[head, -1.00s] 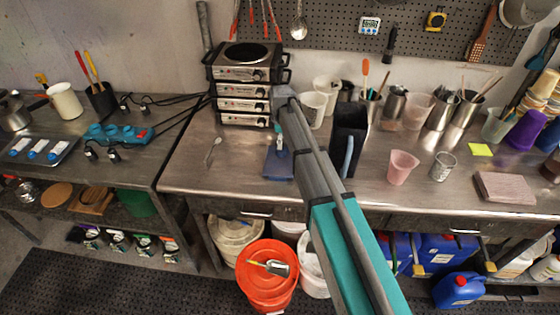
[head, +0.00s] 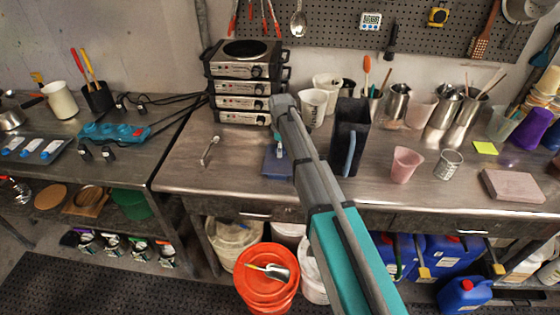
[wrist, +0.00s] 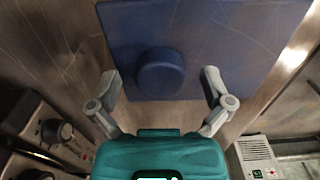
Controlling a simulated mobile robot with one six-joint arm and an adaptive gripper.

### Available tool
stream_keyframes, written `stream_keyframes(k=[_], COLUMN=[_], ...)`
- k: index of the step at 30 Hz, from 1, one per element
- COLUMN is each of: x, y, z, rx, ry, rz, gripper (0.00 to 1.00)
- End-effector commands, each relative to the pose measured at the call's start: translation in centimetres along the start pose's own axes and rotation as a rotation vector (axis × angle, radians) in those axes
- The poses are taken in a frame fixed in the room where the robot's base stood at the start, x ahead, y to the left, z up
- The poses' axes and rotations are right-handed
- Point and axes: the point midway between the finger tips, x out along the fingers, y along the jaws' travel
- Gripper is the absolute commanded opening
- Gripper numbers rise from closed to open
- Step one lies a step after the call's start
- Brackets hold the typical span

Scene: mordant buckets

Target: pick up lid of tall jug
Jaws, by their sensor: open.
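The lid is a flat dark-blue plate (head: 274,167) with a round knob (wrist: 161,72), lying on the steel bench left of the tall jug. The tall jug (head: 345,125) is a dark, upright, square-sided vessel with a blue handle. My gripper (wrist: 160,84) is open over the lid. In the wrist view its two fingers stand apart on the left and right of the knob, with clear gaps. Whether the fingertips are level with the knob, I cannot tell. In the head view, my arm hides part of the lid and most of the gripper.
A stack of hotplates (head: 244,85) stands behind and left of the lid. White beakers (head: 313,105) stand behind the arm. A pink beaker (head: 405,165) and a wire-mesh cup (head: 447,164) stand right of the jug. A small spoon (head: 210,150) lies left, with bare bench around it.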

Motion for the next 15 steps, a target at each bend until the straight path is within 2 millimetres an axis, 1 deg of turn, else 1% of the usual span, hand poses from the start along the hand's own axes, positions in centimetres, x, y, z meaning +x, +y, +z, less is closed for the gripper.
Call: stream_keyframes(k=[14,15], x=[-0.04,-0.04], y=[0.0,0.0], z=[0.0,0.0], rx=[0.0,0.0], ry=[0.0,0.0], rz=[0.0,0.0], gripper=[1.0,0.98])
